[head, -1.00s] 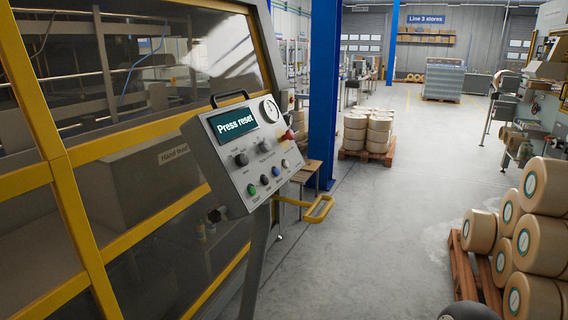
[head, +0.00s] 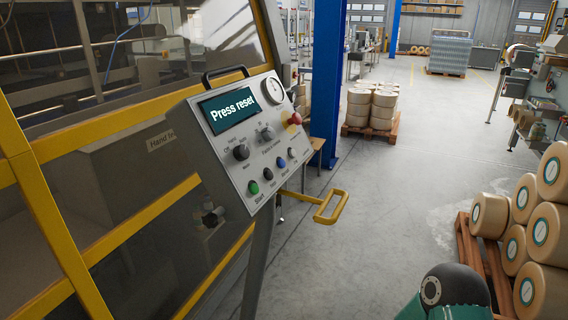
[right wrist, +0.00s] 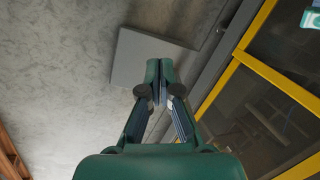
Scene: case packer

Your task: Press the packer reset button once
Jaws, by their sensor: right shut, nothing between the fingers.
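The packer's control panel (head: 243,137) stands on a post at left centre in the head view. Its screen (head: 230,107) reads "Press reset". A row of small buttons runs along its lower edge: a green button (head: 254,188), a dark one (head: 268,173), a blue one (head: 280,163) and a white one (head: 292,153). The green one's label reads "Start"; the other labels are too small to read surely. My right gripper (right wrist: 160,73) is shut and empty in the right wrist view, above the floor and apart from the panel. My left gripper is out of view.
A red knob (head: 294,119) and dark selector knobs sit higher on the panel. The yellow-framed machine (head: 60,140) fills the left. Rolls on a pallet (head: 474,262) stand at right. The middle floor is clear.

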